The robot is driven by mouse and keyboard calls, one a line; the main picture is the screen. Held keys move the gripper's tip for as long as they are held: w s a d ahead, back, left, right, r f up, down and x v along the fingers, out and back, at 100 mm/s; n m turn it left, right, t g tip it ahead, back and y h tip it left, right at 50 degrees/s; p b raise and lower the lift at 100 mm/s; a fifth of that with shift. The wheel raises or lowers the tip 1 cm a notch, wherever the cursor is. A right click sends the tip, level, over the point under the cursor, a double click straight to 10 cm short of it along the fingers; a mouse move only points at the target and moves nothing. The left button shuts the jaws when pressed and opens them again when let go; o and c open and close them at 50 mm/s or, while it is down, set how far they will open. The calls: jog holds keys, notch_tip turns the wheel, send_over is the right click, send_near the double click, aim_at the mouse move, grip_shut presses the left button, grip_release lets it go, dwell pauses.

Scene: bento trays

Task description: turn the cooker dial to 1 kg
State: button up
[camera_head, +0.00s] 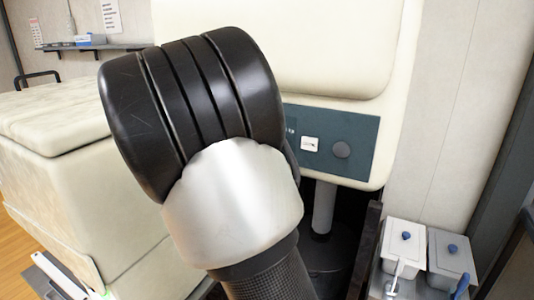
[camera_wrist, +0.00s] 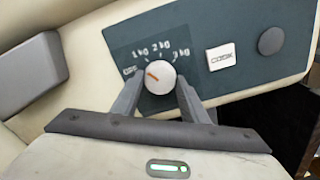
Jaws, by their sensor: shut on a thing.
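The cooker dial (camera_wrist: 161,77) is a round white knob with an orange-red pointer line, on a dark panel (camera_wrist: 205,24) in the wrist view. Its pointer slants up and left, between the OFF mark (camera_wrist: 129,72) and the 1 kg mark (camera_wrist: 140,50). The 2 kg and 3 kg marks follow to the right. My gripper (camera_wrist: 160,84) is shut on the dial, one grey finger at each side. In the head view my black and silver arm hides the dial and my gripper; only the right part of the panel (camera_head: 362,134) shows.
A white COOK button (camera_wrist: 222,58) and a dark round knob (camera_wrist: 271,41) sit right of the dial. In the head view, a white lidded container (camera_head: 401,245) and a grey one (camera_head: 449,253) stand at lower right. A cream machine body (camera_head: 130,235) stands at left.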

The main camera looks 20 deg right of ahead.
jog(key=shift+f+m+b, duration=0.1)
jog(key=shift+m+b, duration=1.1)
jog(key=shift+b, duration=0.25)
jog(key=o, duration=1.1)
jog(key=shift+c, duration=0.2)
jog(key=shift+a, duration=0.1)
jog(key=p+v, duration=0.1)
jog(key=v, duration=1.6)
jog(key=shift+s, duration=0.2)
